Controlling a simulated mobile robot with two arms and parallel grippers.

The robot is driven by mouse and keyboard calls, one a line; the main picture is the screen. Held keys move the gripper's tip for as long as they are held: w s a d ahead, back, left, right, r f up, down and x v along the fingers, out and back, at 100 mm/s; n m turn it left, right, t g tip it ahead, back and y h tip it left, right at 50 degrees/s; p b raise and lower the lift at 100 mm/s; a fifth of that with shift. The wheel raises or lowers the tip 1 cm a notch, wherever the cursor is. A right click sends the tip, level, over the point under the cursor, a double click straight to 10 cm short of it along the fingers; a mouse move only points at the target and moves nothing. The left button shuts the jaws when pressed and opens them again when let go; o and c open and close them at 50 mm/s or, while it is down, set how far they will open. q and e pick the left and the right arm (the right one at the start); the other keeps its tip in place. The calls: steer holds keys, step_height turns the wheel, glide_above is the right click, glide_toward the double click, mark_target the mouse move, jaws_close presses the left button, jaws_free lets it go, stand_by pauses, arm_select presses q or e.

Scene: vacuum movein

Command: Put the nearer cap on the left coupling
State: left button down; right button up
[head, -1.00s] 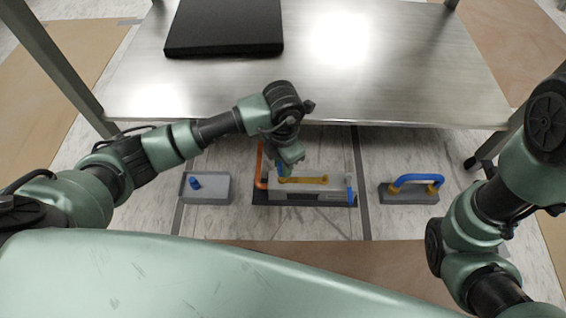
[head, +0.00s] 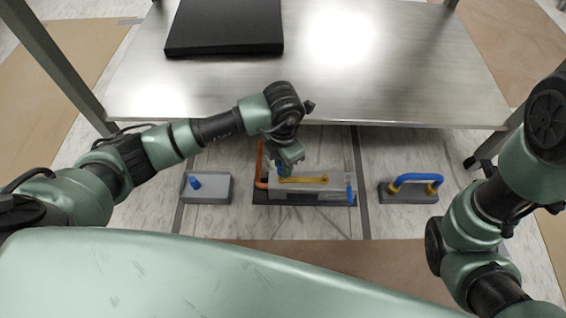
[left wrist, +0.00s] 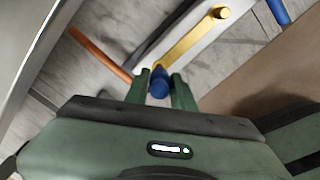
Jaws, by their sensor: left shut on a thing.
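My left gripper (head: 284,170) is over the left end of the grey unit (head: 305,195) on the floor. It is shut on a blue cap, seen between its fingers in the left wrist view (left wrist: 160,84). A yellow bar (head: 304,180) runs right from just by the cap; it also shows in the left wrist view (left wrist: 192,42). The left coupling is hidden under the gripper, so I cannot tell whether the cap touches it. Another blue cap (head: 194,182) sits on a grey block (head: 217,189) to the left. My right gripper is out of view.
An orange tube (head: 260,166) stands at the unit's left end and a blue part (head: 349,194) at its right end. A grey block (head: 408,197) with a blue looped hose (head: 414,178) stands right. The steel table (head: 330,85) overhangs behind.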

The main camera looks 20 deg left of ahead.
arm_select(q)
steer(key=shift+f+b, duration=0.35)
steer(key=shift+f, duration=0.6)
stand_by(0.7)
steer(key=shift+f, duration=0.3)
steer(key=shift+f, duration=0.25)
stand_by(0.5)
steer(key=shift+f, duration=0.3)
stand_by(2.3)
steer(key=c, duration=0.6)
jaws_free()
steer(key=shift+c, duration=0.2)
steer(key=shift+r+p, duration=0.15)
steer(key=shift+p, duration=0.15)
